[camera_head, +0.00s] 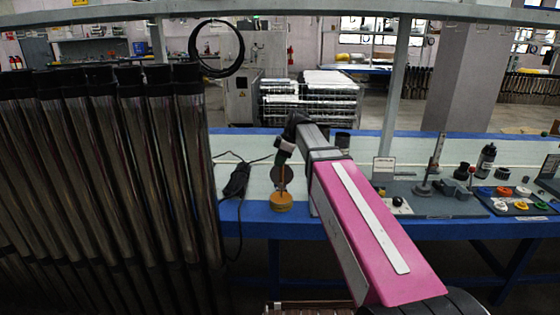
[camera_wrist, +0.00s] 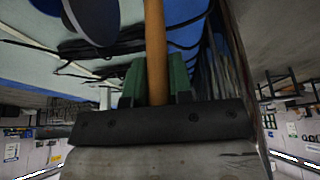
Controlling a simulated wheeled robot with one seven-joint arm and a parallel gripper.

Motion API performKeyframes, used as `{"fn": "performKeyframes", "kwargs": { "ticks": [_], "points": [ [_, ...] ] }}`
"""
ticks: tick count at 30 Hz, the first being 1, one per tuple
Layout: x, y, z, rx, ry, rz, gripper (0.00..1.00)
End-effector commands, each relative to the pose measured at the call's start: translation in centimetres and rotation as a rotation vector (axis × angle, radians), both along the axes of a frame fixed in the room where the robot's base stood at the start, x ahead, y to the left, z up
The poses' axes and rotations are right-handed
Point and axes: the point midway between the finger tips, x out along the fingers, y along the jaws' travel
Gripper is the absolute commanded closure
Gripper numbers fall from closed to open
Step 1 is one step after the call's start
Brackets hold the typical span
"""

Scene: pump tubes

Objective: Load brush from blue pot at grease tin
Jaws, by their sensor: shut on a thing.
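My gripper (camera_head: 284,151) is above the front edge of the bench at the end of my pink arm. It is shut on a wooden brush handle (camera_wrist: 155,45), which stands between the green fingers in the wrist view. In the head view the brush (camera_head: 282,180) points down towards a low, round ochre-yellow tin (camera_head: 282,203) at the blue bench edge. The brush's lower end meets the tin's top in the picture; I cannot tell whether it touches or is inside. The bristles are not clearly seen. I cannot make out a blue pot.
Tall dark tubes (camera_head: 105,170) stand in a row at the left. A dark disc (camera_head: 281,174) shows behind the brush. A black device (camera_head: 237,180) with a cable lies left of the tin. Right of my arm are a grey board (camera_head: 435,203) and a tray with coloured rings (camera_head: 515,202).

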Motion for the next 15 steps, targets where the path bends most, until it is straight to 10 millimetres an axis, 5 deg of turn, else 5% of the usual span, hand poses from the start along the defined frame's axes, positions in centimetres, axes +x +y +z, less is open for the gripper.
{"fn": "performKeyframes", "kwargs": {
  "ticks": [15],
  "points": [
    [0.00, 0.00, -0.44, 0.000, 0.000, 0.000, 1.00]
  ]
}}
